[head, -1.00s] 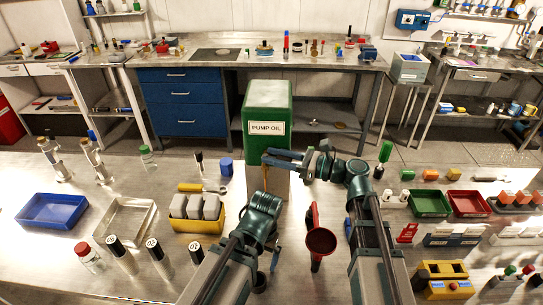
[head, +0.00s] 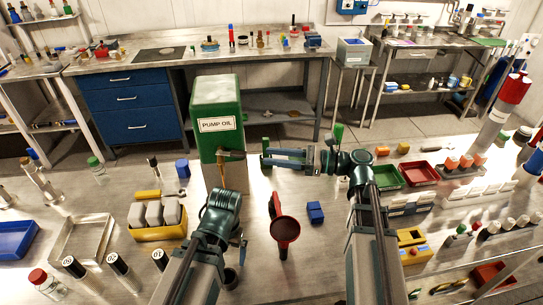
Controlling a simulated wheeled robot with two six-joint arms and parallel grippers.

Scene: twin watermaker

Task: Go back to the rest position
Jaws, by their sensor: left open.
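My left arm comes in from the lower left. Its gripper (head: 241,250) is mostly hidden behind its own wrist, with only a bluish part showing over the bench; I see nothing held in it. My right gripper (head: 264,156) points left, level above the bench, to the right of the green pump oil can. The pump oil can (head: 217,100) stands upright behind both arms.
A yellow holder with grey blocks (head: 158,232) is on the left. Green (head: 388,176) and red (head: 421,173) trays are on the right. Dark-capped bottles (head: 118,262) stand front left.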

